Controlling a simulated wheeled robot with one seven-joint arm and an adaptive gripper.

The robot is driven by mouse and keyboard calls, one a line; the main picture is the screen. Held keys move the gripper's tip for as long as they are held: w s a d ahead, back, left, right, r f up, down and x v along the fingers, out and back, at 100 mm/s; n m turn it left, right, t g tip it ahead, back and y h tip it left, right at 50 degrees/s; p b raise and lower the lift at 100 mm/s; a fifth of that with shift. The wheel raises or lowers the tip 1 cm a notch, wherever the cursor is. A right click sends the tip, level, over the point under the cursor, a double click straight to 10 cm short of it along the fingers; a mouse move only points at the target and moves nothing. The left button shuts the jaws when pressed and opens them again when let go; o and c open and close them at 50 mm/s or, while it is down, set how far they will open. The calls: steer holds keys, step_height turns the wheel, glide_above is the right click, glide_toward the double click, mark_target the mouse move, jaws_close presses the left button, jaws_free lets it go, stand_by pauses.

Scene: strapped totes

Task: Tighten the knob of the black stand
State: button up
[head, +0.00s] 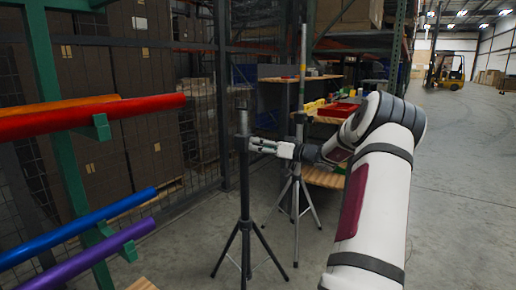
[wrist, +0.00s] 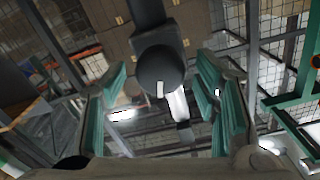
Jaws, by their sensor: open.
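The black stand (head: 244,190) stands upright on its tripod legs left of centre in the head view. In the wrist view its dark round knob (wrist: 158,68), with a small white mark, faces the camera in front of the dark pole (wrist: 148,12). A paler rod with a dark end (wrist: 184,131) extends below it there. My gripper (head: 256,146) is at the stand's collar from the right. Its teal-padded fingers are open, one on each side of the knob (wrist: 163,92), with a visible gap on both sides. The knob is not distinguishable in the head view.
A second, grey tripod stand (head: 299,180) with a taller pole is just behind my gripper. A green rack with coloured tubes (head: 95,122) is at the left. A shelf with a red tray (head: 338,110) stands behind. Open floor (head: 460,190) lies to the right; a forklift (head: 449,72) is far off.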

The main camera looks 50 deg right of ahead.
steer(key=shift+w, duration=0.75)
steer(key=shift+c, duration=0.6)
steer(key=c, duration=1.1)
steer(key=shift+o, duration=0.2)
